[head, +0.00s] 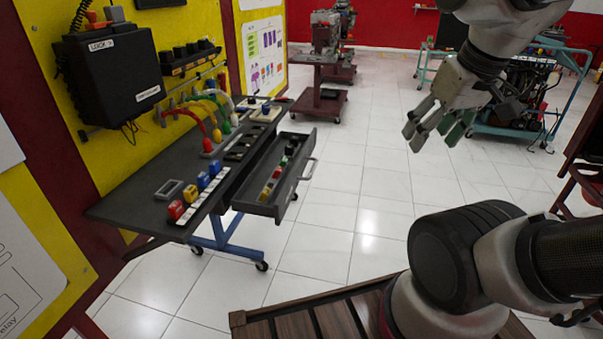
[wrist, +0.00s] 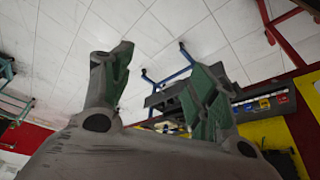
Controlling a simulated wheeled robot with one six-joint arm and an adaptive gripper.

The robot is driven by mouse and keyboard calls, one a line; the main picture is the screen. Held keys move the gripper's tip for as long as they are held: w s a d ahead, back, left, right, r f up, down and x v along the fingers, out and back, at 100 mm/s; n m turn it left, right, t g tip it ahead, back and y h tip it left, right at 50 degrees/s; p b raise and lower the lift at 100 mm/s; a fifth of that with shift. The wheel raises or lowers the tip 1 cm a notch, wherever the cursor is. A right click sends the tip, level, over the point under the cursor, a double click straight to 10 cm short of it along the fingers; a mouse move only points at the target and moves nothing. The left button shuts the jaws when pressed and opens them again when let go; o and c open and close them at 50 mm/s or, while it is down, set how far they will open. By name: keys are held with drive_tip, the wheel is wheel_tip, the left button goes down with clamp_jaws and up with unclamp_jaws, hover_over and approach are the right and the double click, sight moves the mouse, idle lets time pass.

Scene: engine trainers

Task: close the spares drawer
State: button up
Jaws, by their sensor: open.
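The spares drawer (head: 262,205) is a dark grey drawer pulled out from the front of the workbench (head: 135,200). It holds several small coloured parts in a row. A light metal handle (head: 309,169) sits on its front face. My gripper (head: 431,132) hangs in the air to the right of the drawer, well apart from it, with its fingers spread and nothing between them. In the wrist view, the open fingers (wrist: 158,85) show with green pads, and the bench is upside down behind them, with the drawer partly hidden by the right finger.
Red and blue blocks (head: 203,181) stand on the bench, with coloured cables (head: 213,118) behind. A black box (head: 108,70) hangs on the yellow wall. Tiled floor (head: 350,200) is clear right of the drawer. A teal trolley (head: 515,130) with an engine stands at back right.

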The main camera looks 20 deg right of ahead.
drive_tip(key=shift+d+f, duration=0.2)
drive_tip(key=c, duration=0.3)
drive_tip(key=f+g, duration=0.1)
drive_tip(key=d+f+m+g, duration=0.1)
drive_tip(key=f, duration=0.1)
drive_tip(key=w+f+m+g, duration=0.1)
drive_tip(key=f, duration=0.1)
drive_tip(key=shift+d+f, duration=0.2)
clamp_jaws()
drive_tip(key=w+a+f+m+y, duration=0.4)
drive_tip(key=w+f+m, duration=0.2)
drive_tip(key=f+m, duration=0.2)
drive_tip(key=w+a+f+m+y, duration=0.35)
drive_tip(key=w+f+m, duration=0.25)
drive_tip(key=f+m, duration=0.2)
drive_tip(key=w+a+m+t, duration=0.1)
drive_tip(key=w+m+t, duration=0.2)
drive_tip(key=w+m, duration=0.3)
drive_tip(key=w+a+f, duration=0.5)
drive_tip(key=a+f, duration=0.1)
drive_tip(key=a, duration=0.3)
drive_tip(key=shift+w+a, duration=0.25)
drive_tip(key=shift+a, duration=0.05)
